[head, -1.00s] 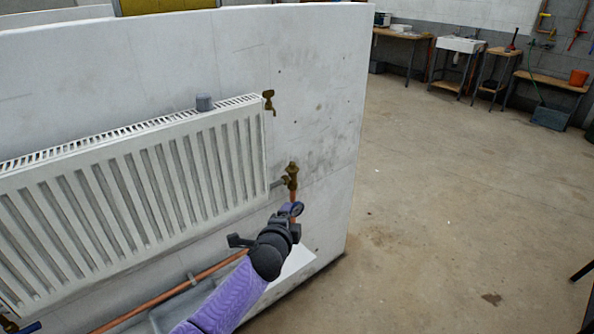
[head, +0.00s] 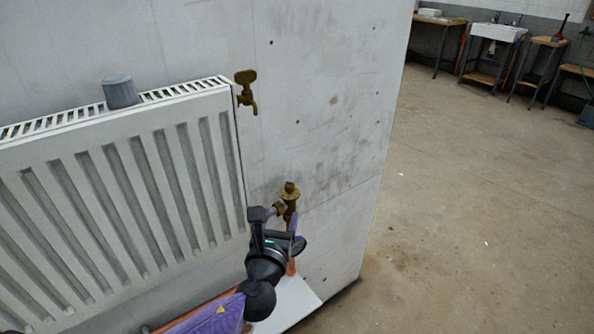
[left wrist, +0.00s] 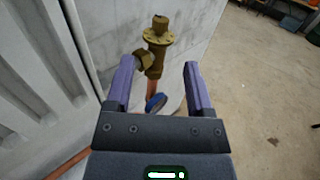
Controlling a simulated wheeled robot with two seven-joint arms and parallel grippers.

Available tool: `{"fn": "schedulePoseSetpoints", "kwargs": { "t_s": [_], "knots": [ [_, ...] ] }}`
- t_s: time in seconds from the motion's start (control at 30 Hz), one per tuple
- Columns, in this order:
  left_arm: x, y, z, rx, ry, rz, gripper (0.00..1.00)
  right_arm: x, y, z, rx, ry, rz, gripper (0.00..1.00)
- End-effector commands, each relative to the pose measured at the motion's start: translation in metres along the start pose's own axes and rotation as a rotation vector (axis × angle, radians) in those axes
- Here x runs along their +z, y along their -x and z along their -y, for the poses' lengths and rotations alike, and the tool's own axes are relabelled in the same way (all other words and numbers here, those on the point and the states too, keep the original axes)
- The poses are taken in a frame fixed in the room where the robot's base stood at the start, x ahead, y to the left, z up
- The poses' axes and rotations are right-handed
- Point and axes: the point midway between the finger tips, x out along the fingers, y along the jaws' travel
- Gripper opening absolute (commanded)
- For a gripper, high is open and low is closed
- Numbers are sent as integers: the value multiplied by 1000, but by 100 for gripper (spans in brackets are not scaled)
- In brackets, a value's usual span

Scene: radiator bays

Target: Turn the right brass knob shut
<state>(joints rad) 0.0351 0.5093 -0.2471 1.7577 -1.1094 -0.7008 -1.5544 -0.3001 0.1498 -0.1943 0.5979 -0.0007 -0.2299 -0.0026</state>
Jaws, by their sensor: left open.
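The right brass knob (head: 289,189) tops the brass valve beside the radiator's lower right end. It is upright, close to the concrete wall. In the left wrist view the knob (left wrist: 158,25) shows beyond the fingertips, above the valve body and its side branch. My left gripper (head: 277,222) is open, just below and in front of the valve. In the left wrist view my left gripper (left wrist: 159,80) has its purple fingers apart, the lower valve body and copper pipe showing between them. I cannot tell whether a finger touches the valve. My right gripper is not in view.
A white radiator (head: 150,190) fills the left. A brass tap (head: 245,91) sticks out above the valve, and a grey cap (head: 120,92) sits on the radiator. A blue round part (left wrist: 156,102) is below the valve. Open floor (head: 470,220) lies right of the wall edge.

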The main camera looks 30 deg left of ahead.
Motion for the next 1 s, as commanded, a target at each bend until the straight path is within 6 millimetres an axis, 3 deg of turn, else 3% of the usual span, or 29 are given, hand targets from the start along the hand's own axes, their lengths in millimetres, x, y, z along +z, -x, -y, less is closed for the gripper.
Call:
{"fn": "schedulePoseSetpoints", "kwargs": {
  "t_s": [0.13,0.3,0.5,0.87,0.9,1.0],
  "knots": [
    [-4,-10,0,-2,-3,-1,68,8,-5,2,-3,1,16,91],
    [-6,-51,0,0,-2,-1,68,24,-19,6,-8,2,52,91],
    [-5,-87,1,-2,-1,-3,68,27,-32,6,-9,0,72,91],
    [-2,-98,1,-3,0,-3,68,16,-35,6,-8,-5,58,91],
    [-2,-98,1,-3,0,-3,66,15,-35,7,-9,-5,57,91],
    [-2,-98,1,-3,0,-3,45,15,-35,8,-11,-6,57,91]
  ]
}}
